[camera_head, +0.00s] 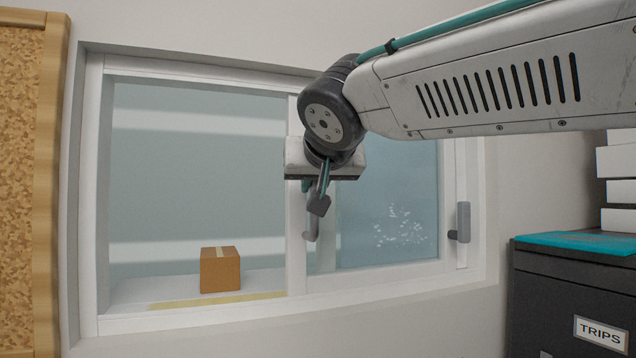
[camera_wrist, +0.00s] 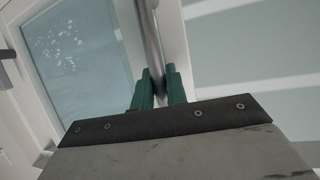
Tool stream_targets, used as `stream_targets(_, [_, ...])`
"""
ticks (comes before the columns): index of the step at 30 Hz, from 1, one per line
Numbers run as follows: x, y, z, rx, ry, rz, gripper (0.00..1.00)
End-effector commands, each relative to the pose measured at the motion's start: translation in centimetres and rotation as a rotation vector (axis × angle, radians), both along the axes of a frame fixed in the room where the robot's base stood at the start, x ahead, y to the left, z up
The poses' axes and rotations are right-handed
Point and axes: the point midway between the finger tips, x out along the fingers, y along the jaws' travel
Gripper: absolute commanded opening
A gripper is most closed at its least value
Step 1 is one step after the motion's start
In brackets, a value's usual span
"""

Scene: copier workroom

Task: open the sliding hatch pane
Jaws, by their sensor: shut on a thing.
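The hatch (camera_head: 95,200) is a white-framed window in the wall. A bluish glass pane (camera_head: 390,220) with white specks fills its right part, and it also shows at upper left in the wrist view (camera_wrist: 70,55). A grey upright bar handle (camera_head: 311,228) is on the white stile near the middle of the hatch. My gripper (camera_head: 318,200) is at this handle. In the wrist view its green fingers (camera_wrist: 158,85) are shut on the bar handle (camera_wrist: 150,25), one on each side. The arm hides the upper part of the handle and the stile.
A small cardboard box (camera_head: 220,270) sits on the sill in the left part. A second grey handle (camera_head: 461,222) is at the hatch's right side. A dark cabinet (camera_head: 570,300) labelled TRIPS stands at right. A cork board (camera_head: 22,160) hangs at left.

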Motion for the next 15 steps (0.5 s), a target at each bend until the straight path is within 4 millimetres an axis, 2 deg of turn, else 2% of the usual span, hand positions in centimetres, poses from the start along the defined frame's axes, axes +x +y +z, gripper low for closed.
stream_targets(6, [0.03,-0.09,-0.09,-0.002,0.002,-0.003,0.00])
stream_targets(7, [0.03,-0.09,-0.09,-0.002,0.002,-0.003,0.20])
stream_targets(9, [0.04,-0.10,-0.08,-0.002,0.002,-0.003,0.36])
stream_targets(15, [0.05,-0.08,-0.04,-0.001,0.001,-0.002,0.36])
